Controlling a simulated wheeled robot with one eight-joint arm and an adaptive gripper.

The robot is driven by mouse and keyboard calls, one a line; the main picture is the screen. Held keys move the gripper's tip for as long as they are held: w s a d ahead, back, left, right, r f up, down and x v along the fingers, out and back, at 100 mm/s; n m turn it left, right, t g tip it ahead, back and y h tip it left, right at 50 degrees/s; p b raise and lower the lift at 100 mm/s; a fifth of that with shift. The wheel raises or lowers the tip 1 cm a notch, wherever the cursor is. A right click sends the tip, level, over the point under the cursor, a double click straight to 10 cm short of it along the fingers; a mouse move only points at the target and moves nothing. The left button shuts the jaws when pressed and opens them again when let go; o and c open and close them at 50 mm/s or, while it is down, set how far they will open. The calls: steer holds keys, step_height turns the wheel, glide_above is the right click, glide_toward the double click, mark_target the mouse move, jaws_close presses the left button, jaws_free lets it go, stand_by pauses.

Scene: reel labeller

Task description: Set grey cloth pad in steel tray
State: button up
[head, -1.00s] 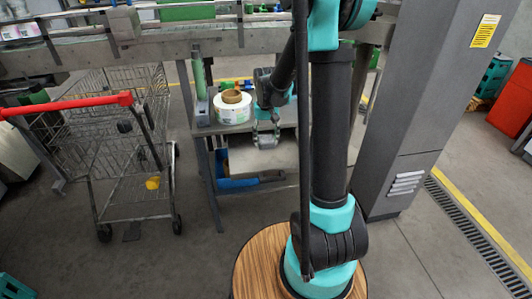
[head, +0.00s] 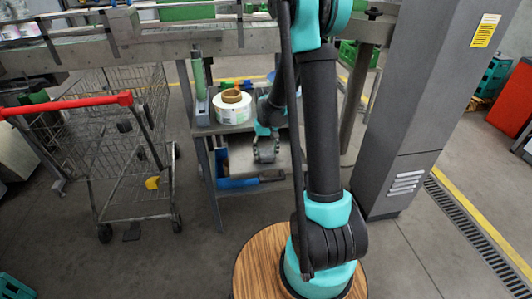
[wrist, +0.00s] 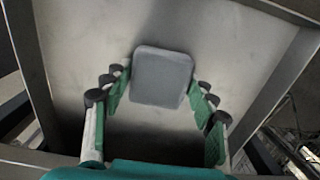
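The grey cloth pad (wrist: 162,76) is a flat rounded square in the middle of the wrist view. The two green-padded fingers of my gripper (wrist: 160,80) stand on either side of it, with their tips close to its left and right edges. I cannot tell whether they press on it. A bare grey steel surface with raised side edges, apparently the steel tray (wrist: 80,50), lies behind the pad. In the head view my gripper (head: 265,152) is low at the table, over a grey surface (head: 242,155); the pad is not clear there.
A white label reel (head: 231,108) with a brown core stands on the table above. A blue bin (head: 232,182) is underneath. A shopping cart (head: 125,165) with a red handle stands left, and a grey column (head: 420,110) right.

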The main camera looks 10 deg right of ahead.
mark_target(266, 152)
steer(key=o, duration=0.3)
step_height(266, 152, up, 11)
steer(key=s+d+f+t, duration=0.1)
steer(key=s, duration=0.6)
steer(key=s+d+f+t, duration=0.1)
steer(key=s+t, duration=0.1)
steer(key=s, duration=0.5)
steer(key=s+d+f+t, duration=0.1)
steer(key=s+d+f, duration=0.1)
steer(key=s, duration=0.5)
steer(key=shift+s, duration=0.4)
steer(key=shift+c, duration=0.2)
stand_by(0.8)
